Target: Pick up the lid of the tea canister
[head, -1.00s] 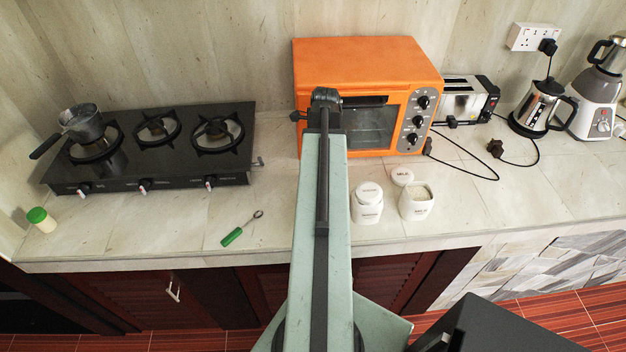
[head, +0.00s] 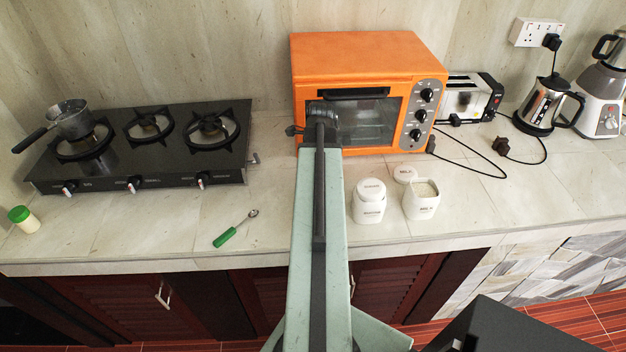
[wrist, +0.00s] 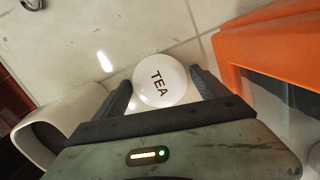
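The round white lid marked TEA (wrist: 165,88) shows in the wrist view between the two dark fingers of my gripper (wrist: 160,80). The fingers are apart, one on either side of the lid, and I cannot tell whether they touch it. An open white canister (wrist: 42,128) stands to the left of the gripper in the wrist view; no label on it shows. In the head view my arm hides the lid and my fingers.
The orange oven (head: 368,55) is close on the gripper's right in the wrist view (wrist: 268,42). A closed white canister (head: 369,208) and an open milk canister (head: 421,206) stand right of my arm. A green-handled spoon (head: 226,237) and the stove (head: 150,170) are left.

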